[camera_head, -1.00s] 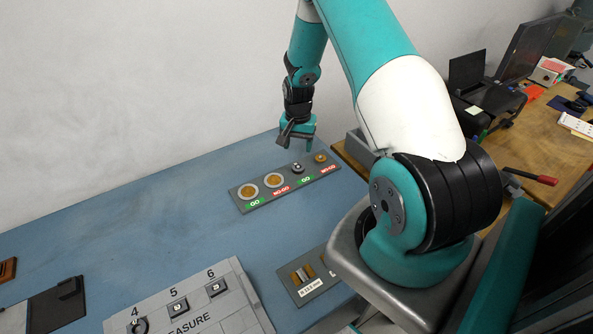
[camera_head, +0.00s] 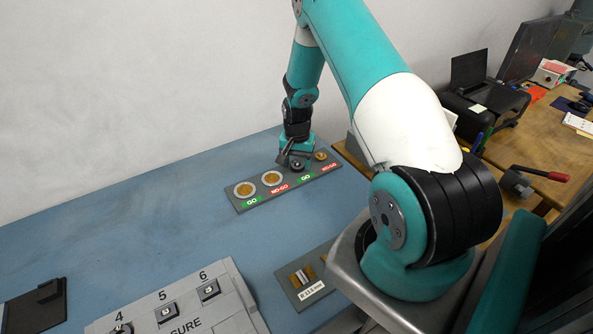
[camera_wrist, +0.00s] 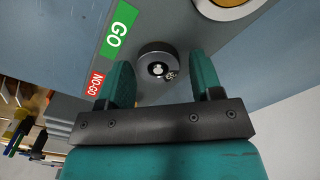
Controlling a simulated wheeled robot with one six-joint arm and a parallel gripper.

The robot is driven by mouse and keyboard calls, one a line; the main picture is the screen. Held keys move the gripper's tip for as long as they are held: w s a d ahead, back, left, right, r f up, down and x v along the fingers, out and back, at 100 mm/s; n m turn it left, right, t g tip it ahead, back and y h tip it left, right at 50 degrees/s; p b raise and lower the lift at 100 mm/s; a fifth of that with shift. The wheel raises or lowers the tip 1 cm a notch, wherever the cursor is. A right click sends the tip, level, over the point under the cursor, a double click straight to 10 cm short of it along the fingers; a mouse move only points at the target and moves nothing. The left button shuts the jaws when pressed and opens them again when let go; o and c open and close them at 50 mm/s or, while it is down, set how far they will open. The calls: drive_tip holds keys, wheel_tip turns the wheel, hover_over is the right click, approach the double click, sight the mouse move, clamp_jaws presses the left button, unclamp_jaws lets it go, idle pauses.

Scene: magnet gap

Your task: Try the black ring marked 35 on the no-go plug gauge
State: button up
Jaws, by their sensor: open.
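A dark ring (camera_wrist: 148,52) sits around a shiny pin, the plug beside a green GO label (camera_wrist: 118,30), on the grey gauge plate (camera_head: 244,204). The ring also shows in the head view (camera_head: 298,166). The no-go plug (camera_head: 320,155), with a brassy top, stands at the right end of the plate by a red NO-GO label (camera_head: 329,167).
Two pale-rimmed brassy discs, one by GO (camera_head: 245,189) and one by NO-GO (camera_head: 272,178), are on the plate's left half. A grey measuring block (camera_head: 190,305) and a small labelled tray (camera_head: 300,280) lie nearer.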

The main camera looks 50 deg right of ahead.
drive_tip(key=c, duration=0.6)
drive_tip(key=shift+c, duration=0.8)
drive_tip(key=shift+s+r+p, duration=0.1)
drive_tip(key=shift+r+p, duration=1.65)
drive_tip(key=shift+r, duration=0.8)
